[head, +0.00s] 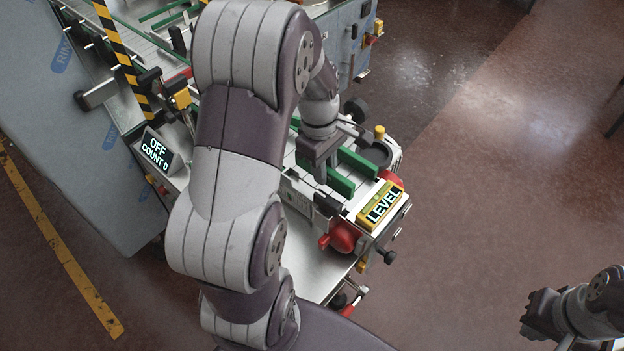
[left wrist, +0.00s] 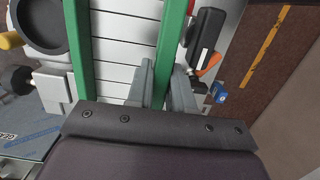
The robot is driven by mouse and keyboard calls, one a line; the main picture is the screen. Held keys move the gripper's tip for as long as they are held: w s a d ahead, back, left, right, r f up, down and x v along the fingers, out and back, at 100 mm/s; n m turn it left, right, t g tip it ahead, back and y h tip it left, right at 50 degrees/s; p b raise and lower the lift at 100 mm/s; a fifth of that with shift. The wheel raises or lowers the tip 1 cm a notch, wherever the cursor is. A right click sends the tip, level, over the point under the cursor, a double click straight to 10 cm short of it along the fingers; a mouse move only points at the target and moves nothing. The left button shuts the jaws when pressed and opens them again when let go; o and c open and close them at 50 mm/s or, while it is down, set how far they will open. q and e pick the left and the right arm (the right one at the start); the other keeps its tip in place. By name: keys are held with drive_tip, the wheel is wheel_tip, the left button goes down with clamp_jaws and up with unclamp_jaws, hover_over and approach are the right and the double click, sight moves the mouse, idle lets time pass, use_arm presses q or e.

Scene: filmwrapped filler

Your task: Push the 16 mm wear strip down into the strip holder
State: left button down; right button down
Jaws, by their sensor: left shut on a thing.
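Two green strips run along the conveyor, a near one (head: 340,183) and a far one (head: 360,165). My left gripper (head: 321,176) points down over the near strip. In the left wrist view its fingers (left wrist: 164,88) straddle the right-hand green strip (left wrist: 174,38) and are shut on it; the other green strip (left wrist: 86,50) stands apart at left. I take the held strip to be the wear strip; its width cannot be read. The strip's lower edge and its holder are hidden. My right gripper (head: 536,318) is far from the conveyor at lower right; its jaws are unclear.
A yellow LEVEL block (head: 381,205) and a red knob (head: 343,237) are at the conveyor's near end. A display (head: 157,151) reads OFF, COUNT 0. A striped post (head: 124,60) stands at left. My left arm hides much of the conveyor. Open floor lies to the right.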

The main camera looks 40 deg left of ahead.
use_arm(q)
drive_tip(key=a+f, duration=0.2)
drive_tip(key=shift+s+a, duration=0.3)
drive_tip(key=shift+s, duration=0.05)
drive_tip(key=f, duration=0.1)
drive_tip(key=f+p, duration=0.1)
drive_tip(key=f, duration=0.1)
drive_tip(key=shift+d+f, duration=0.2)
drive_tip(key=shift+f, duration=0.1)
drive_tip(key=shift+s+f, duration=0.1)
use_arm(e)
drive_tip(key=shift+w+a+r, duration=0.15)
drive_tip(key=shift+w+r, duration=0.15)
drive_tip(key=shift+r, duration=0.5)
use_arm(q)
drive_tip(key=shift+a, duration=0.1)
use_arm(e)
drive_tip(key=shift+a, duration=0.1)
use_arm(q)
drive_tip(key=shift+f, duration=0.2)
drive_tip(key=c, duration=1.1)
unclamp_jaws()
drive_tip(key=shift+o, duration=0.5)
drive_tip(key=shift+r, duration=0.1)
